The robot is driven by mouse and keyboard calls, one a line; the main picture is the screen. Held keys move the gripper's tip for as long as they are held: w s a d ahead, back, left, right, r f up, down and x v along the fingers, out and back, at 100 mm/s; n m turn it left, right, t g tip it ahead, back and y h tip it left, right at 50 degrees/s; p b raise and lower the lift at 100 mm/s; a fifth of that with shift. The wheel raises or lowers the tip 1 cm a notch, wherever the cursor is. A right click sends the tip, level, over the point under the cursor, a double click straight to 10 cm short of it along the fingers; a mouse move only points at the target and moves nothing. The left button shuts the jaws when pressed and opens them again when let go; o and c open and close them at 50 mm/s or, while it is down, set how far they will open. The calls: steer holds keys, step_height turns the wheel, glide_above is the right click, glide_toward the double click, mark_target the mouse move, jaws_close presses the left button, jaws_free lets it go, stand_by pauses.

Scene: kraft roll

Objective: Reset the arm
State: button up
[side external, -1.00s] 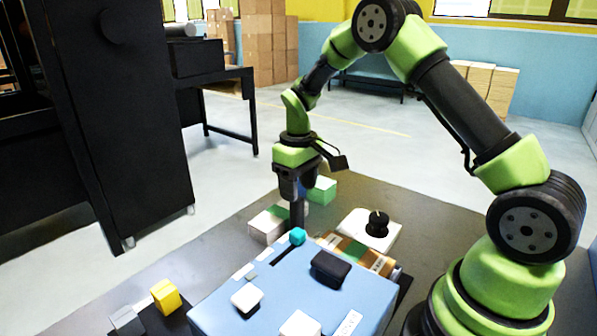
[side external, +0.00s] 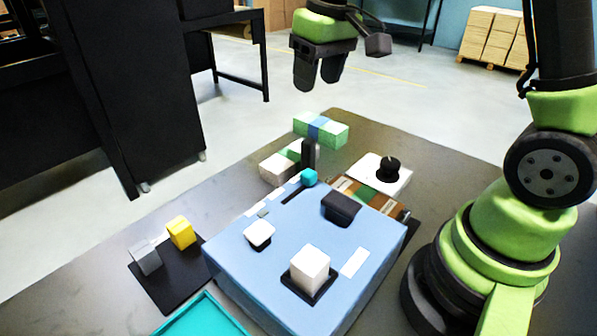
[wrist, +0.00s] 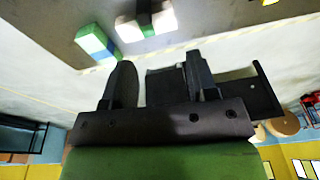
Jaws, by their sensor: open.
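My gripper (side external: 320,78) hangs in the air above the far edge of the table in the side view. Its two dark fingers point down and are apart, with nothing between them. In the wrist view my gripper (wrist: 160,80) also shows spread, empty fingers, with the floor behind them. The table's objects are all well below my gripper and clear of it.
Green-blue blocks (side external: 320,129) and a white base with a black knob (side external: 388,168) stand behind. A yellow cube (side external: 181,232) sits on a black mat at left.

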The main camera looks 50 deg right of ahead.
steer(key=s+a+r+m+t+y, duration=0.1)
steer(key=s+a+r+t, duration=0.1)
steer(key=s, duration=0.6)
steer(key=s+a+r+m+t, duration=0.1)
steer(key=s+a+r+t, duration=0.2)
steer(key=s, duration=0.6)
steer(key=shift+s+a+r+m+y, duration=0.25)
steer(key=shift+a+r+m+y, duration=0.15)
steer(key=shift+a+r, duration=0.5)
